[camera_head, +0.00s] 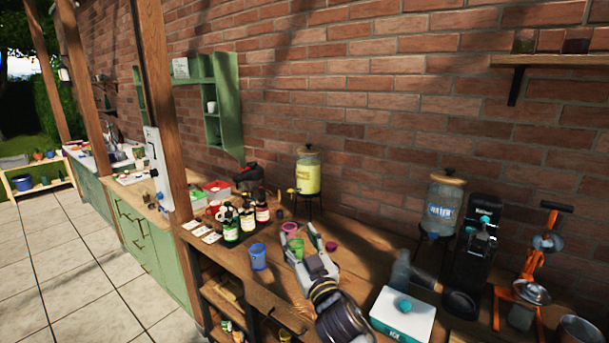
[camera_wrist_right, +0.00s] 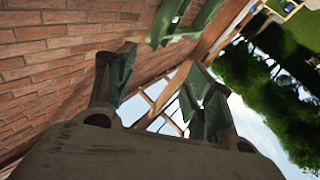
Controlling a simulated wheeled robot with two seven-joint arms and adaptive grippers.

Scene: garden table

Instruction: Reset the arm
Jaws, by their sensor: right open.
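My right gripper (camera_head: 302,232) is above the wooden counter (camera_head: 262,293) in the head view, its arm coming up from the bottom. Its two fingers are apart. The right wrist view shows the same open fingers (camera_wrist_right: 160,78) with nothing between them, only brick wall, the green shelf and sky beyond. A green cup (camera_head: 297,246) shows between the fingers in the head view; the right wrist view shows no cup there. My left gripper is in neither view.
A blue cup (camera_head: 258,257) stands left of the gripper. Several bottles (camera_head: 247,219) stand farther left. A yellow drink dispenser (camera_head: 307,173) is behind, and a water dispenser (camera_head: 440,208) to the right. A white box (camera_head: 403,318) and an orange press (camera_head: 531,275) stand at the right.

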